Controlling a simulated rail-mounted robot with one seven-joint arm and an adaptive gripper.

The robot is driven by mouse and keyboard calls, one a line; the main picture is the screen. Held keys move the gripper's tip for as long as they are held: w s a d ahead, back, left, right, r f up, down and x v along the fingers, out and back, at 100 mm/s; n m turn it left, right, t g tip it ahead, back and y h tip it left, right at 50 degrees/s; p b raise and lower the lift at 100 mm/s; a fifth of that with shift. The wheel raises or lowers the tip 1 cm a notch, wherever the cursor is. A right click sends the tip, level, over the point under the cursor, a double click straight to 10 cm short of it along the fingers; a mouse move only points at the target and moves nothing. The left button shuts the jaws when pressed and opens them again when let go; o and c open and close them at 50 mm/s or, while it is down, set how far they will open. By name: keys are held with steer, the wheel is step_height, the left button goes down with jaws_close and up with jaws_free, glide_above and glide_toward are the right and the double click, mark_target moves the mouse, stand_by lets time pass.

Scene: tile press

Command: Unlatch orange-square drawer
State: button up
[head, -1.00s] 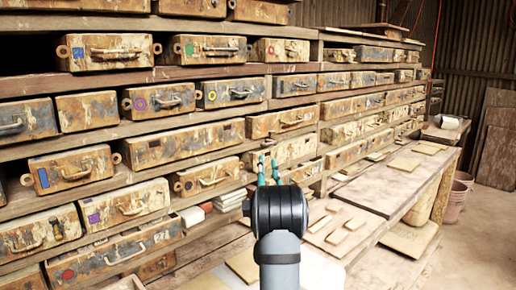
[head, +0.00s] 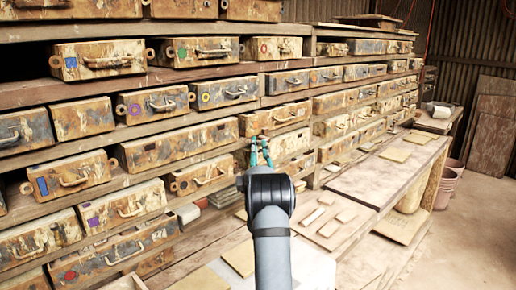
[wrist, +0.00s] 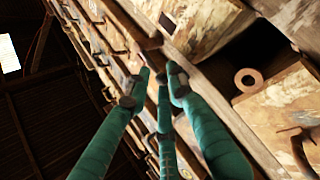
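I cannot clearly make out an orange square. A drawer in the head view (head: 328,77) carries a small orange mark, too small to tell its shape. My gripper (head: 260,152) reaches toward the rack in front of the lower middle drawers, below and left of that drawer. Its teal fingers are apart and empty; the wrist view also shows the gripper (wrist: 158,76) with several teal fingers and nothing between them. In that view a stained drawer (wrist: 285,105) with a round side ring (wrist: 248,80) is at the right, clear of the fingers.
Shelves hold rows of rusty drawers, including a blue-marked one (head: 105,63), a green-marked one (head: 200,49) and a purple-ringed one (head: 160,104). A wooden bench (head: 385,180) with thin tiles runs along the right. Open floor (head: 450,245) lies at the far right.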

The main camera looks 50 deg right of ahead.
jaws_close()
steer(key=shift+f, duration=0.1)
steer(key=f+n+t+b, duration=0.1)
steer(key=b, duration=0.5)
steer(key=shift+n, duration=0.4)
steer(key=shift+o, duration=0.9)
jaws_free()
